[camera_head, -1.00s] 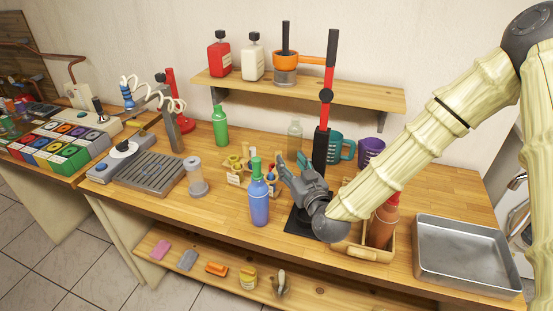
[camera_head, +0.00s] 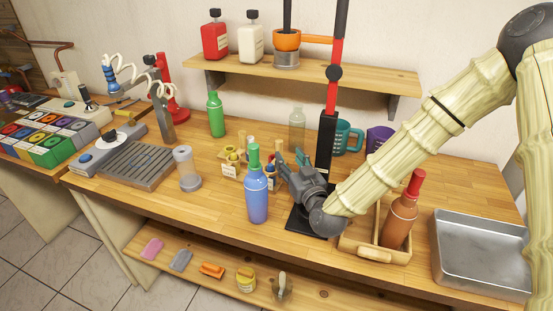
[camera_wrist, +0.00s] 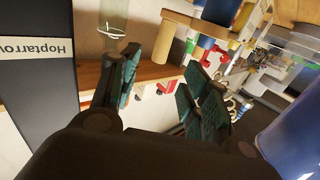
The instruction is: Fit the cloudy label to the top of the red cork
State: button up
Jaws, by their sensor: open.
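My gripper (camera_head: 284,163) is low over the middle of the bench, right of the blue bottle with a green top (camera_head: 257,192). In the wrist view its fingers (camera_wrist: 165,80) are spread with nothing between them. Small wooden holders (camera_head: 229,171) with little coloured pieces stand just beyond the blue bottle; the gripper partly hides that area. A small red piece (camera_wrist: 167,87) shows between the fingers in the wrist view, beyond them. I cannot tell whether it is the red cork. A brown bottle with a red top (camera_head: 402,215) stands in a wooden crate. I cannot make out the cloudy label.
A black and red press stand (camera_head: 328,140) rises just behind my gripper. A clear bottle (camera_head: 297,130), teal jug (camera_head: 347,136) and purple jug (camera_head: 379,138) stand behind. A metal tray (camera_head: 480,252) lies right.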

aim_at(280, 146)
jog(key=shift+p+x, duration=1.35)
jog(key=shift+x, duration=3.35)
jog(key=c, duration=1)
